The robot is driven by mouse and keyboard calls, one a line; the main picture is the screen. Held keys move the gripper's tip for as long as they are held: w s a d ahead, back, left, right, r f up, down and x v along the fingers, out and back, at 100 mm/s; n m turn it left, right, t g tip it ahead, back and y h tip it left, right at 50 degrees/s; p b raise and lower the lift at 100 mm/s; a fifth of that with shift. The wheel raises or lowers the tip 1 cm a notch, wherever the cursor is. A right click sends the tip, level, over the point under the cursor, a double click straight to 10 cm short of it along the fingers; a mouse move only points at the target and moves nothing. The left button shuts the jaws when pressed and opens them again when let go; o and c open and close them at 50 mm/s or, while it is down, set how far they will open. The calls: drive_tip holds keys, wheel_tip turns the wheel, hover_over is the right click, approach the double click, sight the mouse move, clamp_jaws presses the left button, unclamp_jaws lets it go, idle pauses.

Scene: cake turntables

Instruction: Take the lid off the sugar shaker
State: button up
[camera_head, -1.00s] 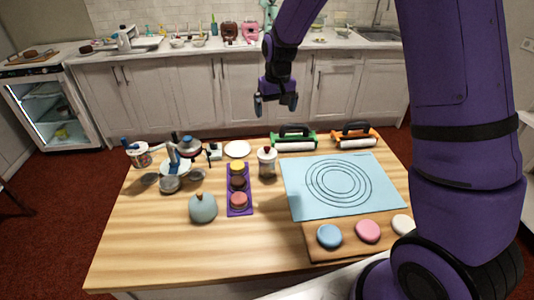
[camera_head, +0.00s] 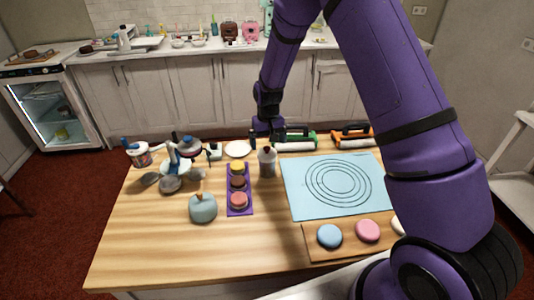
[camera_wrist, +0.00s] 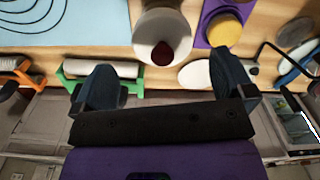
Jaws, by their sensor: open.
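The sugar shaker (camera_head: 267,167) stands upright on the wooden table, between the purple tray and the blue mat. Its pale lid with a dark red knob is on it, seen from above in the wrist view (camera_wrist: 148,36). My gripper (camera_head: 266,138) is open and empty, above and just behind the shaker in the head view. In the wrist view its two dark fingers (camera_wrist: 166,82) are spread wide. The knob lies beyond the fingertips, roughly between their lines. No contact with the lid shows.
A purple tray (camera_head: 231,208) with several round cakes is left of the shaker. A blue mat (camera_head: 300,205) lies to the right. Green (camera_head: 310,136) and orange (camera_head: 338,134) rolling-pin holders stand behind. A white plate (camera_head: 237,148) is behind left.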

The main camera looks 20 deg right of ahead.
sight(267, 148)
wheel_tip(267, 148, down, 5)
drive_tip(key=shift+a, duration=0.1)
drive_tip(key=shift+c, duration=0.5)
drive_tip(key=c, duration=0.7)
drive_tip(key=shift+w+r, duration=0.1)
drive_tip(key=shift+c, duration=0.2)
